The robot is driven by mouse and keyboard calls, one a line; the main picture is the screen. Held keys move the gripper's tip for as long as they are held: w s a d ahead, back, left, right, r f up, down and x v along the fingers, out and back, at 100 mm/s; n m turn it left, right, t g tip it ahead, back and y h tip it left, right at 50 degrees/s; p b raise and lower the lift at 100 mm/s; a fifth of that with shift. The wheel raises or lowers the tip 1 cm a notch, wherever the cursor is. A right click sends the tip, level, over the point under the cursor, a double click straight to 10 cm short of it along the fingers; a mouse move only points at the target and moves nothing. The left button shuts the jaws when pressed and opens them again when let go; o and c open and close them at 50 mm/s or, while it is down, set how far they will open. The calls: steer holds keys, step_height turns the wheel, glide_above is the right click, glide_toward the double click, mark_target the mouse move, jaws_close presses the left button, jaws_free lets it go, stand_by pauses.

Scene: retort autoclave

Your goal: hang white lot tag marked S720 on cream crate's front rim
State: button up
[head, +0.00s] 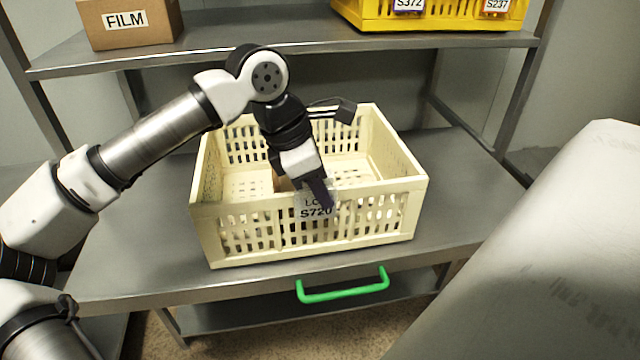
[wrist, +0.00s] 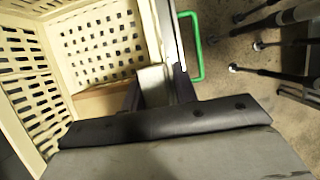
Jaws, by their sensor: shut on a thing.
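The cream crate (head: 232,243) stands upright on the steel shelf, its slotted front wall facing me. My gripper (head: 325,200) points down at the middle of its front rim and is shut on the white lot tag (head: 309,211). The tag reads "LOT" and "S720", partly covered by a dark finger, and lies in front of the crate's front wall at the rim. In the wrist view the white tag (wrist: 155,84) is between the two fingers, next to the crate wall (wrist: 147,27). Whether its hook sits over the rim is hidden.
A brown thing (head: 282,184) lies inside the crate behind the front wall. A green handle (head: 343,290) projects below the shelf's front edge. Above, an upper shelf (head: 300,52) carries a FILM box (head: 130,25) and a yellow crate (head: 440,18) with tags.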

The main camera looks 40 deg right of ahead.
steer(key=shift+f, duration=0.25)
steer(key=o, duration=1)
steer(key=shift+r, duration=0.1)
steer(key=b+v, duration=0.1)
steer(key=v, duration=1.2)
steer(key=shift+a+r+b, duration=0.2)
steer(key=shift+r+b, duration=0.1)
steer(key=shift+b, duration=0.05)
